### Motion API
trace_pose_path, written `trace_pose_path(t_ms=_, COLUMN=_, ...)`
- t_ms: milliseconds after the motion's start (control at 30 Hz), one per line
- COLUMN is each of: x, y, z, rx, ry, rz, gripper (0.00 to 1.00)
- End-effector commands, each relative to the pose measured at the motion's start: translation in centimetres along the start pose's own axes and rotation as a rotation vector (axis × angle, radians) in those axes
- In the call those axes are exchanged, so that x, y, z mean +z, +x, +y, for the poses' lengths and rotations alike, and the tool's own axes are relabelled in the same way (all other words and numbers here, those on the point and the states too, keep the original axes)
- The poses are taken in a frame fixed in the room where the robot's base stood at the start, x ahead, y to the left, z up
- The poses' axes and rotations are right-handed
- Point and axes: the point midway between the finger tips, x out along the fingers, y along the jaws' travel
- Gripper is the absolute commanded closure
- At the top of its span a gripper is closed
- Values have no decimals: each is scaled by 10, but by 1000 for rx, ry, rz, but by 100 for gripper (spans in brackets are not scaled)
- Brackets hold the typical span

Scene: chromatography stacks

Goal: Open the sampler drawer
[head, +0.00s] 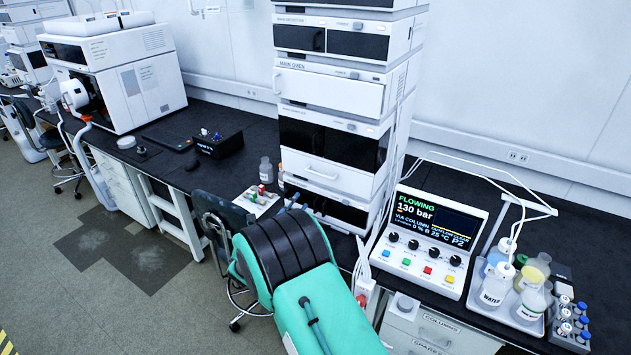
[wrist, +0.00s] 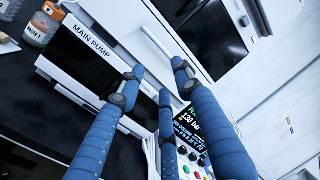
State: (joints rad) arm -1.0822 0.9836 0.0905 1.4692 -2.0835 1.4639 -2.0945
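The sampler module, with a dark window over a white drawer front (head: 340,184), is in the middle of the instrument stack in the head view. Its pale bar handle (head: 321,173) is on that front, and the drawer looks shut. In the wrist view, a white bar (wrist: 137,47), probably this handle, lies just beyond the fingertips, above the main pump label. My gripper (wrist: 155,80) has blue fingers spread apart with nothing between them. In the head view only bits of its fingers (head: 292,204) show past my arm, low in front of the stack; contact is hidden.
The main pump (wrist: 88,42) sits below the sampler. A control panel (head: 427,240) reading "FLOWING" stands right of the stack, with a bottle tray (head: 503,310) beyond. Left are a small tray of vials (head: 256,203), a dark box (head: 218,145) and a chair (head: 222,220).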

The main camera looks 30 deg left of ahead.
Motion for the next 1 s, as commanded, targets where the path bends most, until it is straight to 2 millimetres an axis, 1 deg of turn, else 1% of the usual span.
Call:
trace_pose_path(t_ms=267, x=-1, y=1, z=0, rx=0, ry=1, rz=1, gripper=66)
trace_pose_path(t_ms=467, x=-1, y=8, z=0, rx=0, ry=2, rz=3, gripper=66)
trace_pose_path(t_ms=667, x=-2, y=27, z=1, rx=0, ry=2, rz=3, gripper=66)
trace_pose_path(t_ms=767, x=-2, y=41, z=1, rx=0, ry=2, rz=4, gripper=66)
trace_pose_path(t_ms=1000, x=-2, y=80, z=2, rx=0, ry=2, rz=4, gripper=66)
